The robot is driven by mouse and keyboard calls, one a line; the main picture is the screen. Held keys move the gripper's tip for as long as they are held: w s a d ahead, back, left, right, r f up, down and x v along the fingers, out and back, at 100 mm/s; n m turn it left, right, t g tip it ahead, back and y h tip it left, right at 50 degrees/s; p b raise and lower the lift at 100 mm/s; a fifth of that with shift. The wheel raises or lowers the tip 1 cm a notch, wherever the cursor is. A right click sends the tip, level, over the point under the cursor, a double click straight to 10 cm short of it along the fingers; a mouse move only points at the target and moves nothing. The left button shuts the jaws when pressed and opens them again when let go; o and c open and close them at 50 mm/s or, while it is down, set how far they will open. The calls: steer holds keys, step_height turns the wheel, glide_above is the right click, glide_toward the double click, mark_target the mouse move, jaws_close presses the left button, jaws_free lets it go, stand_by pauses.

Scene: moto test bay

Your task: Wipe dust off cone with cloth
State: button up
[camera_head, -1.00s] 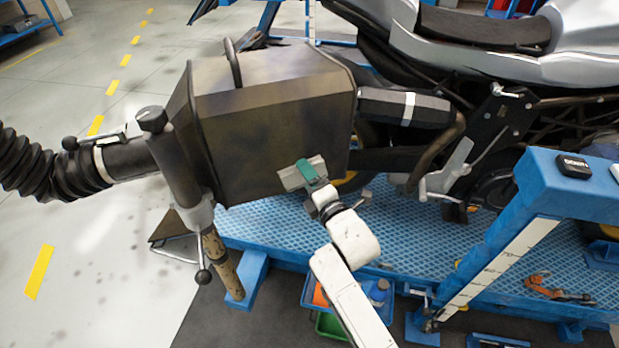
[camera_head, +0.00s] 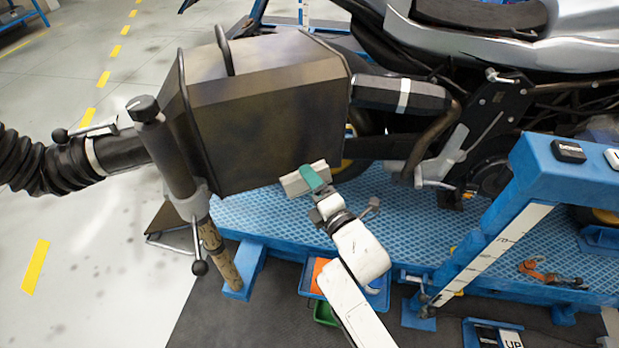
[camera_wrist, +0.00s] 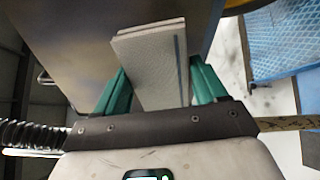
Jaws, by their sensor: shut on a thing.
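The cone (camera_head: 268,135) is a large dark, box-like hood in front of the motorcycle's exhaust, with brownish dusty patches on its faces. My gripper (camera_head: 312,180) has green fingers and is shut on a pale grey folded cloth (camera_head: 294,184). The cloth is at the lower right edge of the cone's near face; I cannot tell whether it touches. In the wrist view the cloth (camera_wrist: 150,62) stands between the green fingers, with the cone's dark surface (camera_wrist: 80,30) behind it. The far side of the cone is hidden.
A black corrugated hose (camera_head: 25,165) joins the cone's stand (camera_head: 165,150) at left. The motorcycle (camera_head: 470,90) stands behind on a blue lift platform (camera_head: 400,215). A blue frame with a ruler (camera_head: 490,255) is at right. The floor at far left is open.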

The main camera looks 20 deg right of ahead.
steer(key=shift+s, duration=0.25)
steer(key=shift+s+a, duration=0.1)
steer(key=shift+s, duration=1.3)
